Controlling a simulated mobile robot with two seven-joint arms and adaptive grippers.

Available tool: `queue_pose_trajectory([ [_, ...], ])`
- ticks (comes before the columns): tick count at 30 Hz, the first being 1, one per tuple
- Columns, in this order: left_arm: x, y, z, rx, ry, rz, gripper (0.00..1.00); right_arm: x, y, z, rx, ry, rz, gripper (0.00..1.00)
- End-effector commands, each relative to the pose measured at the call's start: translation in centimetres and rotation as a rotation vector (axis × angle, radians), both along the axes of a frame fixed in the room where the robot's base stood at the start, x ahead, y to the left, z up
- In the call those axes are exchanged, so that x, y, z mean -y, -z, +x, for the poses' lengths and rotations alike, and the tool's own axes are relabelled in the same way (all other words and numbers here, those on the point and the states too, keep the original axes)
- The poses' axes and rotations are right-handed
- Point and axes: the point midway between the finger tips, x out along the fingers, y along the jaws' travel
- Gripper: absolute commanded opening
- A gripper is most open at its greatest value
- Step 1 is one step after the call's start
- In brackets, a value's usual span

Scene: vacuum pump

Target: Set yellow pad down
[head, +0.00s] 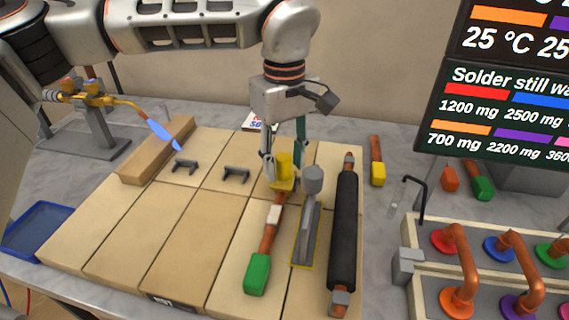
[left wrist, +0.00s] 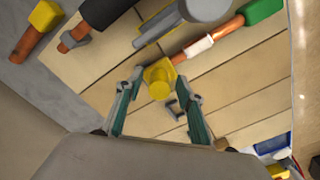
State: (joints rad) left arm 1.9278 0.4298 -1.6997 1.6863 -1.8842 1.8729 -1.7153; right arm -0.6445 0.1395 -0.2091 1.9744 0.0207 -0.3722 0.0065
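The yellow pad (head: 285,168) has a round knob on a wider flange. It is at the fingertips of my left gripper (head: 284,164), low over the wooden board. In the left wrist view the pad (left wrist: 159,80) sits between the two fingertips of the left gripper (left wrist: 160,76), which appear to be at the edges of its flange. The far end of a copper pipe (head: 268,238) with a white band and green block end (head: 257,273) meets the pad in the picture; I cannot tell whether they touch. My right gripper is not in view.
A grey tool (head: 308,225) and a black roller (head: 344,230) lie right of the pad. Two dark brackets (head: 235,175) stand to its left. The board (head: 190,240) is clear at front left. A blue tray (head: 38,230) and a pipe rack (head: 410,235) flank it.

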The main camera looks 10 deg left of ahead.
Motion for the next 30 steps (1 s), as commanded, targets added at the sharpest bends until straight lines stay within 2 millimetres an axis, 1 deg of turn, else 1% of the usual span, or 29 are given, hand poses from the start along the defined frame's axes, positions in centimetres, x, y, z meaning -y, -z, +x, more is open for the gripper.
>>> queue_pose_trajectory([
  [1,0.0,-1.0,0.1,0.006,-0.001,-0.001,0.38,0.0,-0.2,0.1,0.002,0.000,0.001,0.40],
  [9,0.0,-6.7,0.1,0.006,-0.001,-0.001,0.38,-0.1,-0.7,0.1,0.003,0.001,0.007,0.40],
  [12,0.0,-8.5,0.0,0.004,-0.002,0.000,0.38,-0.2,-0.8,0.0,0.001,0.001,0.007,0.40],
  [15,0.0,-9.8,0.0,0.004,-0.001,-0.001,0.38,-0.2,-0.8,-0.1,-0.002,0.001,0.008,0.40],
  [21,0.0,-11.1,0.0,0.001,0.000,-0.001,0.38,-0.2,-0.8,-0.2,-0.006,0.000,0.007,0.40],
  [30,0.0,-11.2,0.0,0.000,0.000,-0.001,0.38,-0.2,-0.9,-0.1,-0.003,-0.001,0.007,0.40],
])
